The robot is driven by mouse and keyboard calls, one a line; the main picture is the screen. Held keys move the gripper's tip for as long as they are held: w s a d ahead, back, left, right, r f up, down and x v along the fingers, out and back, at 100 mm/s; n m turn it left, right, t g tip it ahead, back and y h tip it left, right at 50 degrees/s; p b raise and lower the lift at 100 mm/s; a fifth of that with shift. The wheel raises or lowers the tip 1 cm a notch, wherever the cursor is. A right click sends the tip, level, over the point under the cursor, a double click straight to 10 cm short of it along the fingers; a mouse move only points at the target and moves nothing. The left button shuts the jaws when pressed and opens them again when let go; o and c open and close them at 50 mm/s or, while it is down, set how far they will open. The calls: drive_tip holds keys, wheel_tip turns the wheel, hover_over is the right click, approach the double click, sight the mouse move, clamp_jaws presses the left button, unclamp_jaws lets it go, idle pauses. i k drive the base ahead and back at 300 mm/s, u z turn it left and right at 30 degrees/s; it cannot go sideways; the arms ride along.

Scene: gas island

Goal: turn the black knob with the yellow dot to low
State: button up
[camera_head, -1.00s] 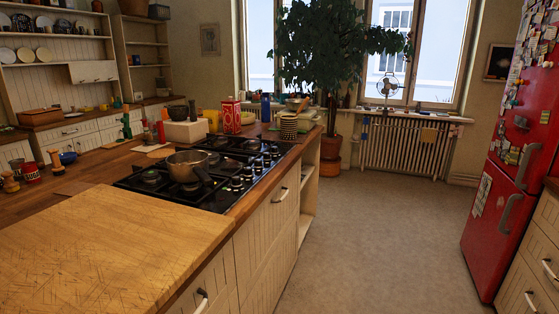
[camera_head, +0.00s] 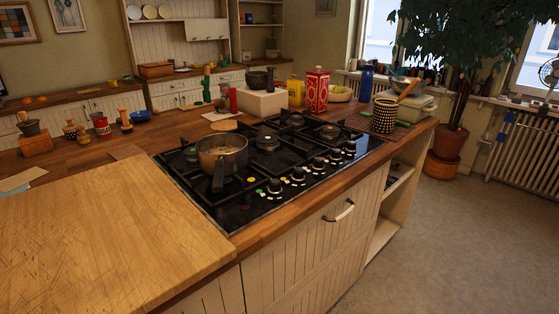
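A black gas cooktop (camera_head: 240,209) is set into the wooden island counter. A row of black knobs with pale metallic parts runs along its front right side. The nearest knob (camera_head: 275,187) has a small yellow dot (camera_head: 284,180) close beside it. Other small yellow and green marks show near the pot; which knob each belongs to is too small to tell. The knobs' settings cannot be read. A metal pot (camera_head: 222,156) stands on the near left burner, its dark handle pointing toward the front edge near the knobs. My gripper is not in view.
A wooden cutting board (camera_head: 100,240) covers the counter at the near left. The grey floor (camera_head: 430,240) right of the island is clear.

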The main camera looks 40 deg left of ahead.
sight(297, 176)
drive_tip(key=u, duration=0.75)
drive_tip(key=i, duration=0.85)
drive_tip(key=u, duration=1.25)
drive_tip(key=i, duration=0.3)
drive_tip(key=u, duration=0.2)
